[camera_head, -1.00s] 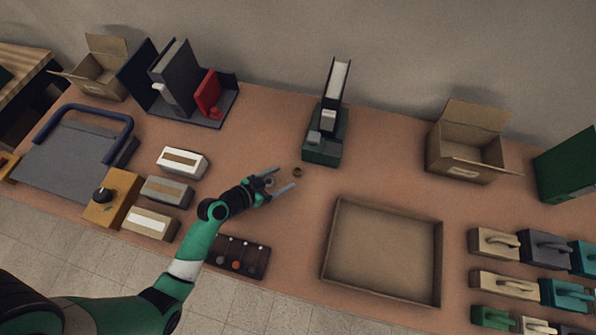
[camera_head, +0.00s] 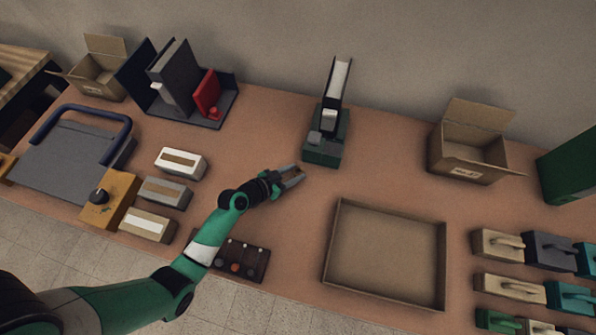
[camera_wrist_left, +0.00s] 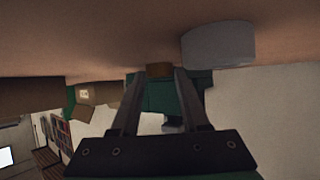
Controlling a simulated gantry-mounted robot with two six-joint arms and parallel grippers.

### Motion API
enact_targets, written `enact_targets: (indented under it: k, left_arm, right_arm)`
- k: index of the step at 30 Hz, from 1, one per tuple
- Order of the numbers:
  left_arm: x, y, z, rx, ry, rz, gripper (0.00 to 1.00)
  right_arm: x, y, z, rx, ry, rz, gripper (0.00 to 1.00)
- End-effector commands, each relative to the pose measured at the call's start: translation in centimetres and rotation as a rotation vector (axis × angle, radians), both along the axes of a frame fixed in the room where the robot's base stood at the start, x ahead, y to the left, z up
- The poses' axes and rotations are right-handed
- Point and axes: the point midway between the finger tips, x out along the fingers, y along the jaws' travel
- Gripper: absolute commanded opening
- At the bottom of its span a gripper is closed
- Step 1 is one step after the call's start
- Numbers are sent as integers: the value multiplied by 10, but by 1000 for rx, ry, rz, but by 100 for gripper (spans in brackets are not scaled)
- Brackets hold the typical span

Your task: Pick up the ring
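The ring (camera_head: 297,175) is a small brown piece on the table, mostly hidden by my left gripper in the head view. In the left wrist view the ring (camera_wrist_left: 159,69) shows as a small brown block shape between the fingertips. My left gripper (camera_head: 294,174) is low over the table with its fingers on either side of the ring. The fingers are partly apart, and narrow gaps seem to show beside the ring in the left wrist view. My right gripper is not in view.
A grey round piece (camera_wrist_left: 218,44) lies beside the fingers in the left wrist view. A green-based stand (camera_head: 323,152) is just beyond the gripper. A shallow cardboard tray (camera_head: 335,230) is to the right. A dark button panel (camera_head: 262,265) is nearer the front edge.

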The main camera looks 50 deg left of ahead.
Motion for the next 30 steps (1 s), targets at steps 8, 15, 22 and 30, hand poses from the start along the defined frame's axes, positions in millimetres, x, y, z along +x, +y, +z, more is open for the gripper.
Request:
enact_targets:
  k: [8,15,22,30]
  left_arm:
    - [0,0,0,0,0,0,0]
    - [0,0,0,0,0,0,0]
    - [0,0,18,1,-2,0,0]
    - [10,-35,81,3,-4,-11,0]
  right_arm:
    - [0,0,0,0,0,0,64]
    - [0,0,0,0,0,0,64]
    - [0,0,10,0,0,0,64]
    - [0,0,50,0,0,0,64]
